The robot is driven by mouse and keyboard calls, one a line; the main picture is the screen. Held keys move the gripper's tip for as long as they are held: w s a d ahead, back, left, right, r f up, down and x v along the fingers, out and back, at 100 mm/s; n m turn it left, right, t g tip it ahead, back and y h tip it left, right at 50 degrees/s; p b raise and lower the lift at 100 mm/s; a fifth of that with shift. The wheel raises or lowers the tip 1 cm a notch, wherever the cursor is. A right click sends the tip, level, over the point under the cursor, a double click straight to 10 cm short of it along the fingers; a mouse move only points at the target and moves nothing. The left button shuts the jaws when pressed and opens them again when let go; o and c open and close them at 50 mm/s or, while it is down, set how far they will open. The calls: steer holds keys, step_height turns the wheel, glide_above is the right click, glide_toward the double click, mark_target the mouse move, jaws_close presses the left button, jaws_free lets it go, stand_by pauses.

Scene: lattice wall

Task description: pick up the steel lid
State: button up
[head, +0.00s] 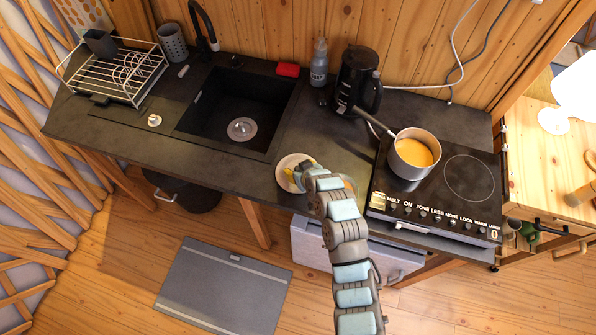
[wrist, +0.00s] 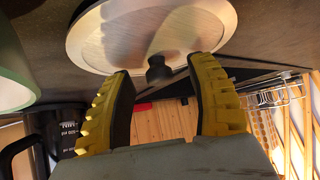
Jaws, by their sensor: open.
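The steel lid (wrist: 150,30) is a round brushed-metal disc with a dark knob (wrist: 158,72). It fills the top of the wrist view, which shows the scene roughly upside down. In the head view the lid (head: 288,167) lies near the counter's front edge, partly hidden by my gripper (head: 308,172). My gripper, with yellow ribbed fingers, also shows in the wrist view (wrist: 157,70). It is open, with a finger on each side of the knob. Visible gaps separate the knob from both fingers.
A saucepan (head: 412,160) with orange contents stands on the hob (head: 469,179), right of my gripper. A black kettle (head: 358,80) and a soap bottle (head: 319,66) stand behind. The sink (head: 216,105) and dish rack (head: 118,75) are to the left.

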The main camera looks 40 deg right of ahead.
steer(key=shift+w+f, duration=0.2)
steer(key=shift+f, duration=0.1)
jaws_close()
steer(key=shift+r, duration=0.1)
steer(key=shift+r, duration=0.2)
steer(key=r, duration=0.3)
steer(key=shift+s+d, duration=0.1)
steer(key=shift+s, duration=0.1)
steer(key=s+d+f+b+v, duration=0.1)
steer(key=s+f+b+v, duration=0.1)
steer(key=v, duration=1.4)
steer(key=shift+s, duration=0.25)
